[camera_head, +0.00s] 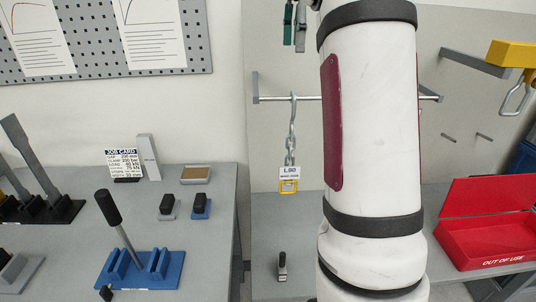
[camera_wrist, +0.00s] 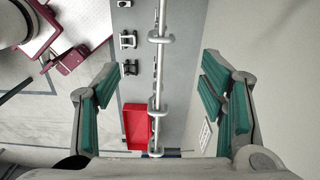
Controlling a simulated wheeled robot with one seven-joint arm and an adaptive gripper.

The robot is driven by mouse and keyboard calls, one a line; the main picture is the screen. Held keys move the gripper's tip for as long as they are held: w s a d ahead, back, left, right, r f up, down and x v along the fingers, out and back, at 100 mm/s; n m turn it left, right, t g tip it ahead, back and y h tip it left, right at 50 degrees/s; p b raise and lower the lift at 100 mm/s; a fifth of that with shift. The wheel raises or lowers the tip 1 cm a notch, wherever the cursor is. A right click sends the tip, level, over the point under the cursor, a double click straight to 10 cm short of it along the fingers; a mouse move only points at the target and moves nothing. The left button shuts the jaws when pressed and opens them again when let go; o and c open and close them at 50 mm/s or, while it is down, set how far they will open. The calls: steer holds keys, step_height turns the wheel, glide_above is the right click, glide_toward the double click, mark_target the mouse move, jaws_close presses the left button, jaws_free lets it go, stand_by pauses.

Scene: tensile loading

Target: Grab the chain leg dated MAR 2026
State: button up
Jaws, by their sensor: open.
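In the head view a grey chain leg (camera_head: 291,140) hangs from a wall rail (camera_head: 270,98). My gripper (camera_head: 295,25) shows at the top, above the rail and chain. In the wrist view my gripper (camera_wrist: 158,88) is open and empty, its teal pads on either side of the rail (camera_wrist: 158,75). Rings or hooks sit along the rail; tags cannot be read there. My arm hides the rail's middle in the head view.
An open red box (camera_head: 487,252) marked OUT OF USE stands on the right bench; it also shows in the wrist view (camera_wrist: 136,126). A yellow hook piece (camera_head: 512,55) hangs upper right. A job card (camera_head: 124,163) and blue lever fixture (camera_head: 140,268) stand on the left bench.

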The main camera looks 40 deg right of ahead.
mark_target(293, 92)
steer(key=f, duration=0.5)
steer(key=f+p, duration=0.1)
steer(key=f, duration=0.2)
steer(key=shift+d+f, duration=0.15)
steer(key=shift+d, duration=0.15)
steer(key=f+p, duration=0.2)
steer(key=f, duration=0.3)
steer(key=shift+a, duration=0.2)
steer(key=shift+w+f, duration=0.1)
steer(key=shift+f, duration=0.2)
jaws_close()
